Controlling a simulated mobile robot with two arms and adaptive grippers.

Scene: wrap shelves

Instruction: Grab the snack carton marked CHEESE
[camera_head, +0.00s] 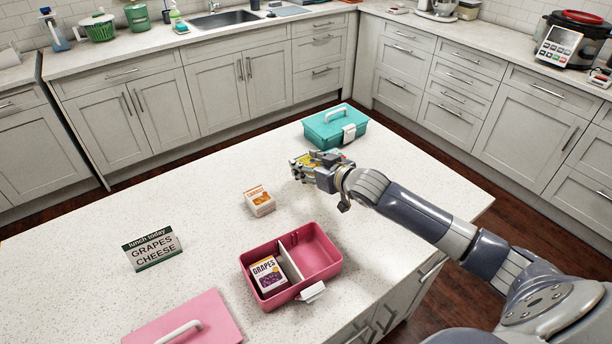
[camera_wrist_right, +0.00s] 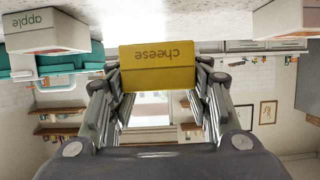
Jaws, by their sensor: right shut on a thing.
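My right gripper (camera_head: 318,172) is shut on the yellow snack carton (camera_wrist_right: 158,66), whose face reads "cheese" upside down in the right wrist view. The carton sits between the two fingers (camera_wrist_right: 155,88). In the head view only a small yellow part of the carton (camera_head: 306,160) shows behind the fingers, in front of the teal lunchbox (camera_head: 322,132). I cannot tell whether the carton touches the counter or is lifted. My left gripper is not in view.
An open pink lunchbox (camera_head: 326,262) holds a GRAPES carton (camera_head: 267,273) in its left compartment; its right compartment is empty. An orange-and-white carton (camera_head: 259,201) stands left of my gripper. A sign (camera_head: 153,249) reads "lunch today GRAPES CHEESE". The wrist view shows an "apple" carton (camera_wrist_right: 45,31).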

